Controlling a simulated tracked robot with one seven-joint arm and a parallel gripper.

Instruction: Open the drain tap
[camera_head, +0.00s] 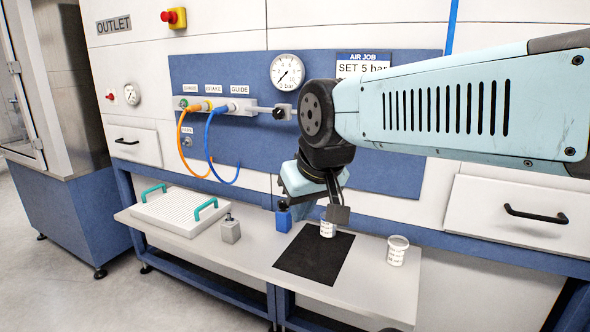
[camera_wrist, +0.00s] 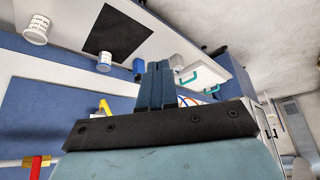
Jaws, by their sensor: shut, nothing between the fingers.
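My gripper (camera_wrist: 157,66) is shut and empty, its two dark fingers side by side in the wrist view. In the head view my gripper (camera_head: 338,213) hangs below my wrist, in front of the blue panel and over the bench. It overlaps a printed white cup (camera_head: 328,229) there; I cannot tell whether they touch. No part is clearly readable as the drain tap. The wrist view shows a yellow lever-like part (camera_wrist: 105,107) left of the fingers and a red part on a brass-coloured pipe (camera_wrist: 36,163) at lower left. My arm hides part of the panel in the head view.
Orange (camera_head: 181,150) and blue hoses (camera_head: 208,150) hang from the panel (camera_head: 245,75) near a gauge (camera_head: 287,71).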

